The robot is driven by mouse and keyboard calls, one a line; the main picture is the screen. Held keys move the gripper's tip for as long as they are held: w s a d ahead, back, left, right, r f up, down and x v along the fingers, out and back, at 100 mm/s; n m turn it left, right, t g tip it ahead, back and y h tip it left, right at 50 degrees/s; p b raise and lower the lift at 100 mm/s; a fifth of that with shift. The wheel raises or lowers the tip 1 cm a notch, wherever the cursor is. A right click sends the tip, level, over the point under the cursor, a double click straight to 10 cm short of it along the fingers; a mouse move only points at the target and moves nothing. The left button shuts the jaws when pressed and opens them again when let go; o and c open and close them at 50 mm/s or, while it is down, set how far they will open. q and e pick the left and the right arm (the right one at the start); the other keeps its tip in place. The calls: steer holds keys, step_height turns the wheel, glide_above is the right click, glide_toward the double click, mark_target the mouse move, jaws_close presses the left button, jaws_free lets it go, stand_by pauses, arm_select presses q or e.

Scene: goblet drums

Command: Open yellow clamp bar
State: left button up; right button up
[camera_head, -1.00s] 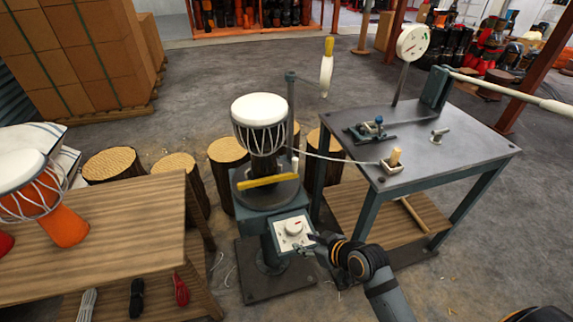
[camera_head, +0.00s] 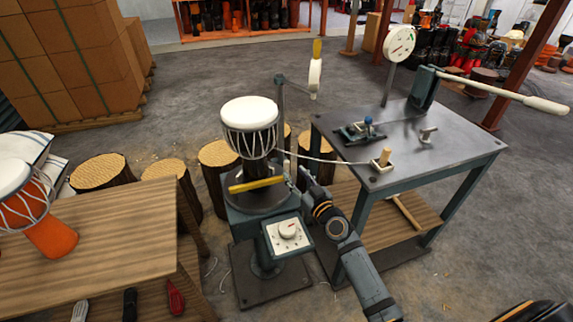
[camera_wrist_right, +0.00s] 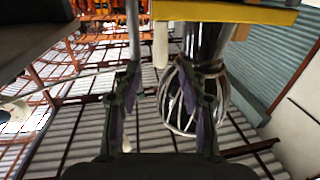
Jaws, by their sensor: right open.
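The yellow clamp bar (camera_head: 256,184) lies across the front of the round dark base under a white-headed goblet drum (camera_head: 250,120) on the teal stand. In the right wrist view, the yellow bar (camera_wrist_right: 225,12) crosses the top edge, with the corded drum body (camera_wrist_right: 182,98) below it. My right gripper (camera_head: 293,181) is just right of the bar's right end, apart from it as far as I can see. Its two fingers (camera_wrist_right: 162,80) are spread, with nothing held between them. My left gripper is out of view.
A dial box (camera_head: 287,235) is on the stand's front. A post with a yellow-handled lever (camera_head: 316,75) rises behind. A metal table (camera_head: 440,150) with a gauge, small fixtures and a long lever stands right. A wooden bench (camera_head: 90,245) with an orange drum is left.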

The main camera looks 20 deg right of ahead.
mark_target(288, 167)
steer(key=w, duration=0.3)
steer(key=w+a, duration=0.1)
steer(key=w, duration=0.2)
steer(key=shift+w+a, duration=0.15)
steer(key=shift+w, duration=0.1)
jaws_close()
stand_by(0.5)
